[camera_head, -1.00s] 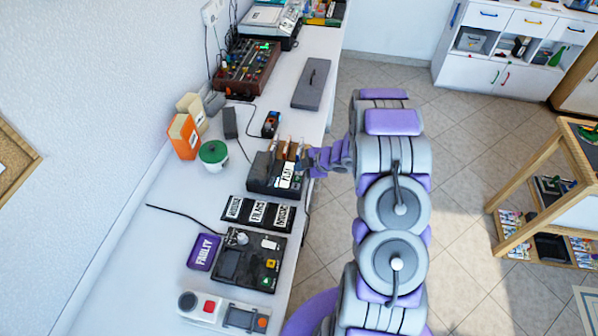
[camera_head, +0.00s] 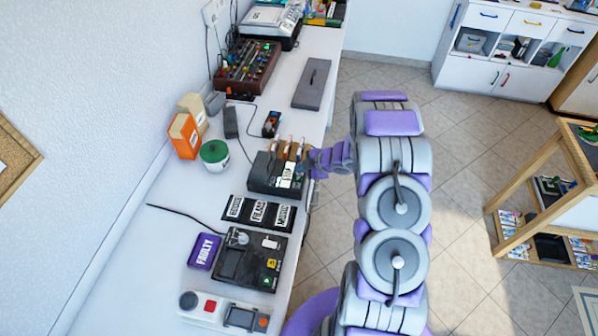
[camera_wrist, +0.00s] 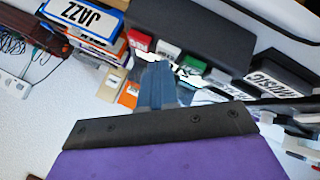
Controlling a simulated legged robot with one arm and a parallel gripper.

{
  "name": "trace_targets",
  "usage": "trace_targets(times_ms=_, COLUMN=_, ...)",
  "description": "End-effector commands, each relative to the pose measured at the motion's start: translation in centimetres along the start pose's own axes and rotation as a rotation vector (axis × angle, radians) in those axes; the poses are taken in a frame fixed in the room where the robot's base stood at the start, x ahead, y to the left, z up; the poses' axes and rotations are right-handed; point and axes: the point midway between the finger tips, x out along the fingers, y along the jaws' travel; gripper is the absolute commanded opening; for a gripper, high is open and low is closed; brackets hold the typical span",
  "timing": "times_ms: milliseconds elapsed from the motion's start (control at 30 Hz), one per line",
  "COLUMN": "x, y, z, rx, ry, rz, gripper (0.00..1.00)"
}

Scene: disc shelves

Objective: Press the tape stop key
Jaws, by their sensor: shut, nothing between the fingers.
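The tape machine (camera_head: 262,178) is a dark box on the white counter in the head view. Its dark top also shows in the wrist view (camera_wrist: 200,25). Along its near edge in the wrist view are small red (camera_wrist: 139,43), grey (camera_wrist: 168,49) and green (camera_wrist: 194,66) keys, with pale ones to the right. I cannot read which is stop. My gripper (camera_wrist: 158,68) is shut and empty, its blue-grey fingers close to the red and grey keys. I cannot tell whether they touch. In the head view my gripper is at the machine's right side, its tips hard to make out.
A black labelled tray (camera_head: 258,213) sits just in front of the machine, with a dark device (camera_head: 250,262) nearer. A green-lidded pot (camera_head: 214,153) stands left. A JAZZ box (camera_wrist: 82,15) is at the wrist view's upper left. Open floor lies right of the counter.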

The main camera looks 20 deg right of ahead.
Motion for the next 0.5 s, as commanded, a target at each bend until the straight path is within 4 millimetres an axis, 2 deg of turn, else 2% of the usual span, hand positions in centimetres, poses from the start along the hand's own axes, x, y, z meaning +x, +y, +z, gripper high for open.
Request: trace_targets(times_ms=500, x=-0.57, y=0.38, z=-0.47, rx=-0.001, ry=-0.002, rz=-0.001, gripper=0.00)
